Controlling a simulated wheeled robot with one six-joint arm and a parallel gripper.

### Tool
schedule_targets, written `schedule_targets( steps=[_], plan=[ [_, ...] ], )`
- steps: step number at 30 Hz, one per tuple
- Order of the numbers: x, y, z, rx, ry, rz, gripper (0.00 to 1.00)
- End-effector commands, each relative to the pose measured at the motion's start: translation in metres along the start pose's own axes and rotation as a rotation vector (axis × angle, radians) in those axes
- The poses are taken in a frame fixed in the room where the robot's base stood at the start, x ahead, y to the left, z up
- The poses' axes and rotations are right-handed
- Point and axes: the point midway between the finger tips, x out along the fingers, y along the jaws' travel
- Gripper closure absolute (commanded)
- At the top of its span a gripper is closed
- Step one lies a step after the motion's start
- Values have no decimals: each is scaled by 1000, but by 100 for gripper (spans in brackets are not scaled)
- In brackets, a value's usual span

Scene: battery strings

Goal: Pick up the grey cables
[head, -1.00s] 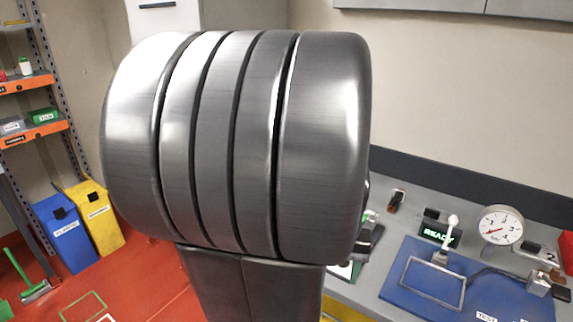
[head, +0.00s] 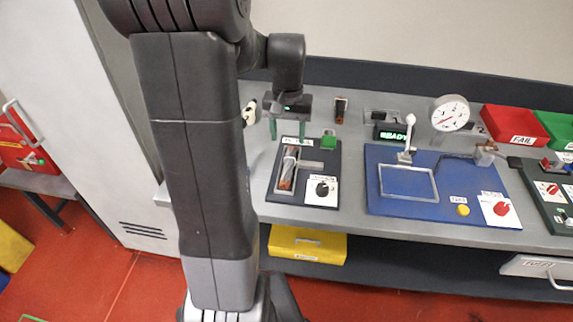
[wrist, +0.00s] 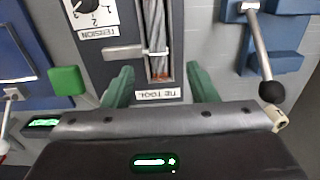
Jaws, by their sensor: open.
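The grey cables look like a bundle of long grey strands with a brownish-orange end. In the wrist view the bundle (wrist: 155,35) lies in a slot of a dark tool panel, between and ahead of my fingers. In the head view the grey cables (head: 290,163) lie in the dark panel (head: 326,160) on the bench, partly covered by a pale band. My gripper (head: 287,132) is open and empty, its two green fingers pointing down above the panel's back edge. In the wrist view my gripper (wrist: 160,86) straddles the line of the slot, apart from the cables.
A grey lever (wrist: 122,53) reaches beside the slot, with a green block (wrist: 67,80) nearby. A blue board (head: 445,190) with a metal frame and gauge (head: 450,113) stands to the right. Red (head: 515,124) and green bins sit at the back right. A yellow drawer (head: 307,246) is below.

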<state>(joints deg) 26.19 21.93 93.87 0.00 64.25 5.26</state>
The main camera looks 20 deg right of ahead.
Motion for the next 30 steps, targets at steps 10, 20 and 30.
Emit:
schedule_targets(
  steps=[10, 20, 30],
  plan=[
    [37, 1, 0, -1, -2, 0, 47],
    [78, 5, -3, 0, -3, 0, 47],
    [86, 5, -3, -1, 1, 0, 47]
  ],
)
